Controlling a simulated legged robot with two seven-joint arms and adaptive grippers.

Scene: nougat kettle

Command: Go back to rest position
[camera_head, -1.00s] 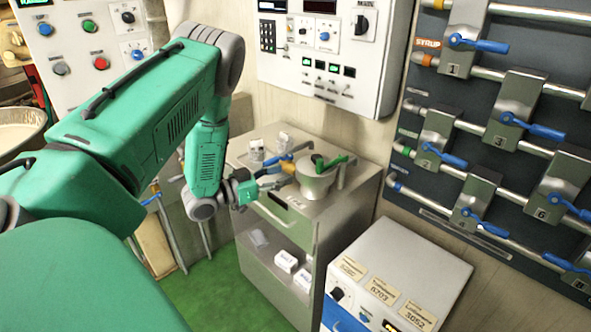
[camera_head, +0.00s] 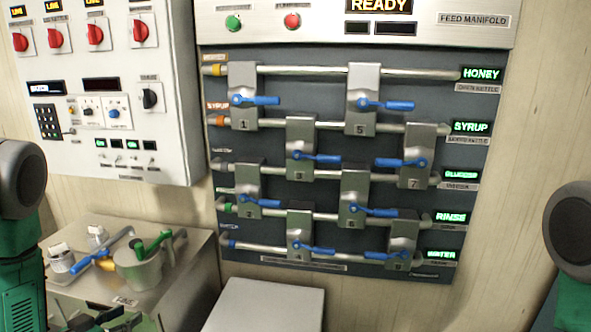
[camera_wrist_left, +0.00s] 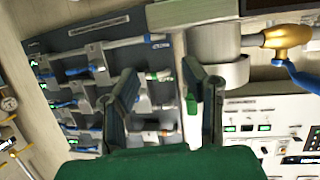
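My left arm is at the left edge of the head view, and my left gripper (camera_head: 104,321) is partly cut off at the bottom, in front of the metal pot (camera_head: 138,274). In the left wrist view its two dark fingers (camera_wrist_left: 163,82) stand apart with nothing held between them. The pot has a green handle (camera_head: 153,246), and a blue-handled brass valve (camera_head: 98,260) is beside it. The wrist view also shows a metal vessel, the brass fitting and a blue handle. Part of my right arm (camera_head: 574,230) shows at the right edge; its gripper is out of view.
The feed manifold (camera_head: 335,165), with several blue-levered valves and a READY display, fills the wall ahead. A control panel (camera_head: 120,110) hangs at the left. The steel cabinet top (camera_head: 75,295) carries the pot. A pale box (camera_head: 265,305) stands at bottom centre.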

